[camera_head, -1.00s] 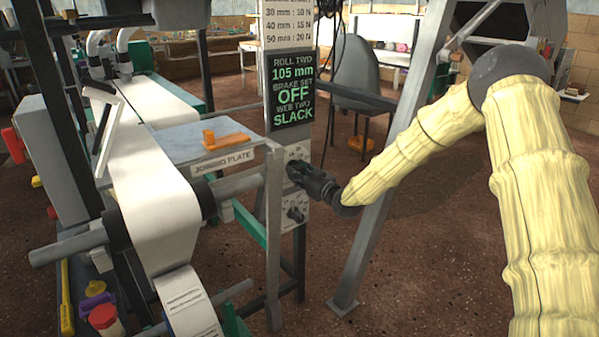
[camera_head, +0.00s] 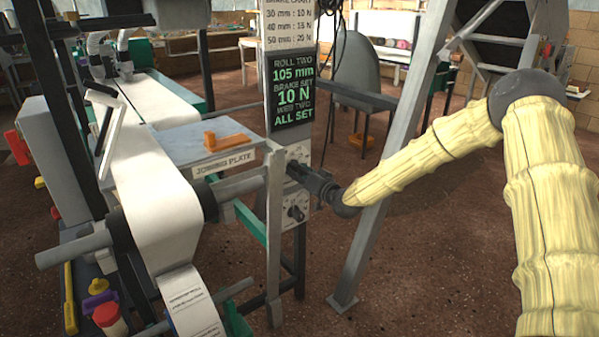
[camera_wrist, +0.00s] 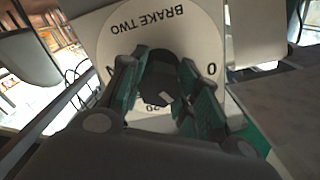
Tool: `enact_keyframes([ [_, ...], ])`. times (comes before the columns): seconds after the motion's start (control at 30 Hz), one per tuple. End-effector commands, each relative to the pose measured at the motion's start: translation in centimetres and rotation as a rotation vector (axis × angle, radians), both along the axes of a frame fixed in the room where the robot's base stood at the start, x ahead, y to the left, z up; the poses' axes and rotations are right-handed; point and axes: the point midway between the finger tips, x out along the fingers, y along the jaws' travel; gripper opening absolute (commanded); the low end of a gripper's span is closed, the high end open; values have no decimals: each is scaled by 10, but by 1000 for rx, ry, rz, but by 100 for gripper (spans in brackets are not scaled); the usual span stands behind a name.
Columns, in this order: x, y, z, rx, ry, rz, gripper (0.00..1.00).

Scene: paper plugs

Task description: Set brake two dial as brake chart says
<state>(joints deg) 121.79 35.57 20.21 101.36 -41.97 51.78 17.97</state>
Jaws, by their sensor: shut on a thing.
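The brake two dial (camera_wrist: 150,28) shows in the wrist view as a pale round face marked "BRAKE TWO", with "0" and "20" readable upside down or turned. My gripper (camera_head: 297,172) is shut on its dark knob (camera_wrist: 158,82), at the upper panel on the post in the head view. The fingers hide part of the scale, so I cannot read the pointer. The brake chart (camera_head: 288,24) above reads 30 mm : 10 N, 40 mm : 15 N, 50 mm : 20 N. The display (camera_head: 291,92) reads "ROLL TWO 105 mm, BRAKE SET 10 N, WEB TWO ALL SET".
A second black knob (camera_head: 297,213) sits just below on the same post. The joining plate (camera_head: 185,142) with an orange-handled tool (camera_head: 227,141) lies to the left, beside the white paper web (camera_head: 158,210). A slanted grey leg (camera_head: 375,225) stands close on the right.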

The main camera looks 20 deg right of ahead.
Motion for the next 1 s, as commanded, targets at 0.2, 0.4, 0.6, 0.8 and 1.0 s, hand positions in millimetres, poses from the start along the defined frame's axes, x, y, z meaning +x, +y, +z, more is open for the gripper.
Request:
enact_keyframes([
  [0.2, 1, -3, 1, 44, 14, -5, 8],
  [0.4, 1, -3, 1, 52, 15, -4, 8],
  [0.6, 1, -3, 1, 51, 15, -4, 8],
  [0.8, 1, -1, 1, 50, 16, -2, 54],
  [1.0, 1, 1, 1, 50, 17, 0, 54],
])
